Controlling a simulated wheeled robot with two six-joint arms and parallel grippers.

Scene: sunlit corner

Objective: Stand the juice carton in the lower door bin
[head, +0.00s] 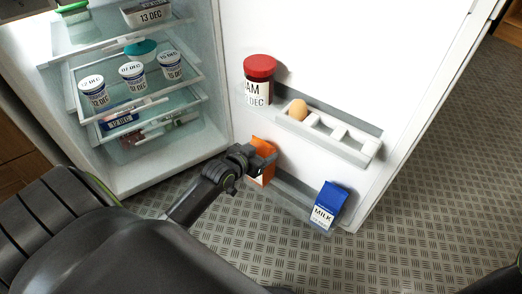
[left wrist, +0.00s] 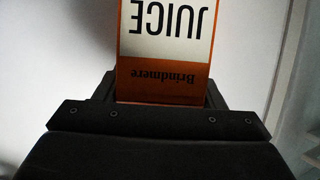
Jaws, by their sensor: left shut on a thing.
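The orange juice carton (head: 263,146) is at the left end of the lower door bin (head: 289,202) in the head view, partly hidden by my left gripper (head: 262,162). My left gripper is shut on the carton. The left wrist view shows the carton (left wrist: 165,45) close up between the fingers (left wrist: 160,95), its JUICE label upside down in the picture. The carton looks about upright; its base is hidden, so I cannot tell whether it rests on the bin floor. My right gripper is not in view.
A blue milk carton (head: 329,205) stands at the right end of the lower bin. Above, the upper door bin (head: 357,152) holds a red-lidded jar (head: 259,80) and an egg (head: 298,110). Fridge shelves at left hold several labelled tubs. Bare bin space lies between the two cartons.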

